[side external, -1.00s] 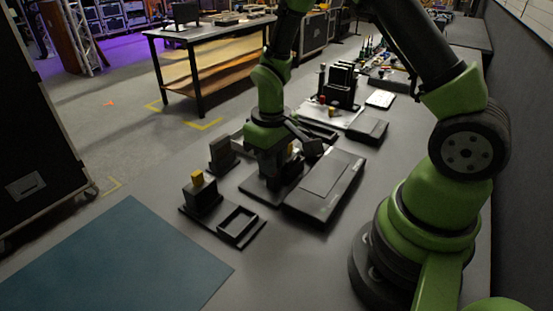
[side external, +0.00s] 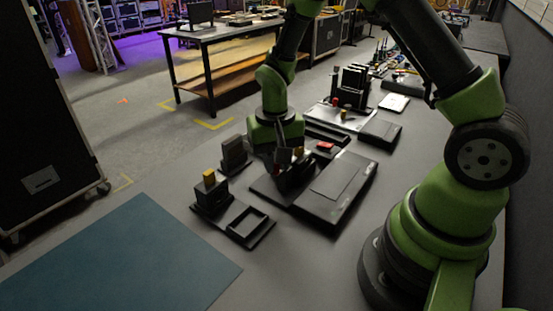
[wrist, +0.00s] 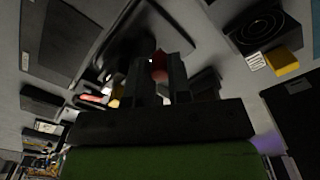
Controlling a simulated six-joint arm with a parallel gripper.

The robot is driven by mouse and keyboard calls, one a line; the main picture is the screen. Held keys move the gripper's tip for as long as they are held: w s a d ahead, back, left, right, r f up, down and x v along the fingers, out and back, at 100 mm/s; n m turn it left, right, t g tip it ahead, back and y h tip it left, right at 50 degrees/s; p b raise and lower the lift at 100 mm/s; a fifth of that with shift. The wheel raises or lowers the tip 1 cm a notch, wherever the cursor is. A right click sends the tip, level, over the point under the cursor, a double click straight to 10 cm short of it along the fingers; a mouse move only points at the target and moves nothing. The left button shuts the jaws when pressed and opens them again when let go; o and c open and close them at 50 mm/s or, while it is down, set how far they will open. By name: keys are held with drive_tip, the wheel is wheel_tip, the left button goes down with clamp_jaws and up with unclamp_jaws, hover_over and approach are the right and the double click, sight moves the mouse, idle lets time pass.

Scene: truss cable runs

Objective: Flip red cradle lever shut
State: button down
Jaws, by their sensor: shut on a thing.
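My gripper (side external: 285,156) is low over the dark cradle unit in the middle of the bench. In the wrist view, its two dark fingers (wrist: 159,66) are close together, with a red piece between their tips, which looks like the red lever (wrist: 159,68). The fingers hide most of this piece and its hinge, so I cannot tell its angle. A second, flat red piece (side external: 325,146) lies just behind the unit; a pinkish-red one shows left of the fingers in the wrist view (wrist: 95,98). A small yellow piece (side external: 299,152) is beside the gripper.
A wide flat black box (side external: 335,190) is right of the gripper. A base with an open square frame (side external: 247,222) and a yellow-topped block (side external: 209,178) is front left. A dark upright block (side external: 234,155) stands left. A teal mat (side external: 130,260) is clear.

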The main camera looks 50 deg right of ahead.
idle(0.3)
drive_tip(key=c, duration=1.1)
unclamp_jaws()
drive_tip(key=shift+o, duration=0.2)
wheel_tip(320, 180, up, 9)
drive_tip(key=shift+w+r, duration=0.1)
drive_tip(key=shift+r, duration=0.35)
